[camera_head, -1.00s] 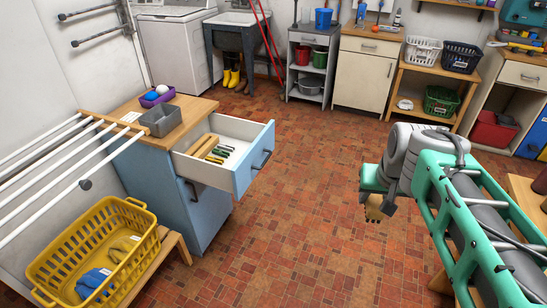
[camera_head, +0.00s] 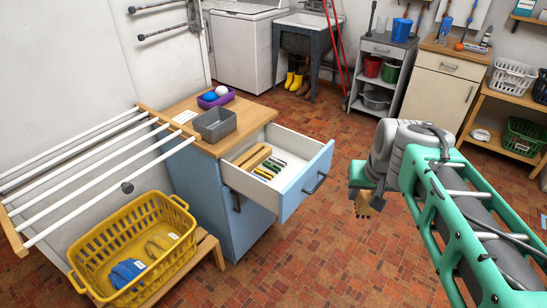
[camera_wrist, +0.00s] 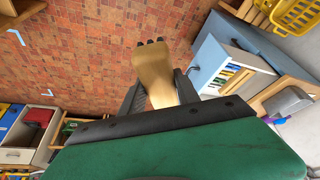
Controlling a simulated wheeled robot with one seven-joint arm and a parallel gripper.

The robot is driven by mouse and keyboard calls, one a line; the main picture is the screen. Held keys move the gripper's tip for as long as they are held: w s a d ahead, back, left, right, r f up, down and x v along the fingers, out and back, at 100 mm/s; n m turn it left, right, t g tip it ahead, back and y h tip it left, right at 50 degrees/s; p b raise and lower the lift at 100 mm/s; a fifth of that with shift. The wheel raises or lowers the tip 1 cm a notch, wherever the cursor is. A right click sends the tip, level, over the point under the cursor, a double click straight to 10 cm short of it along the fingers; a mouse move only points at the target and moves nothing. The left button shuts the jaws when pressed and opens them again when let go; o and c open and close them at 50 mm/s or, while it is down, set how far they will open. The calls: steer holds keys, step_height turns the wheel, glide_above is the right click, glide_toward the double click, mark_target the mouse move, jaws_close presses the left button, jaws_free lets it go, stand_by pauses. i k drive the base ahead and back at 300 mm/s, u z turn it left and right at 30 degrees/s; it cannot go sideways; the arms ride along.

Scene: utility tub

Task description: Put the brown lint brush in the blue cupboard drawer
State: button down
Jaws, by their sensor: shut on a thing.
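My gripper (camera_wrist: 158,98) is shut on a tan-brown brush (camera_wrist: 153,70), which shows between the two dark fingers in the wrist view. In the head view the brush (camera_head: 362,204) hangs below my gripper, over open floor to the right of the drawer. The blue cupboard (camera_head: 205,195) stands left of centre with its top drawer (camera_head: 301,187) pulled out. The drawer holds wooden blocks and several small items with coloured handles. The drawer also shows in the wrist view (camera_wrist: 243,62).
A grey bin (camera_head: 215,124) and a purple bowl (camera_head: 215,100) stand on the cupboard top. A yellow basket (camera_head: 132,250) with gloves and a white-barred drying rack (camera_head: 95,165) are at the left. Brick floor lies clear between drawer and arm.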

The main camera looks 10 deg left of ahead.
mark_target(289, 180)
steer(key=i, duration=0.75)
steer(key=u, duration=2.3)
steer(key=i, duration=0.5)
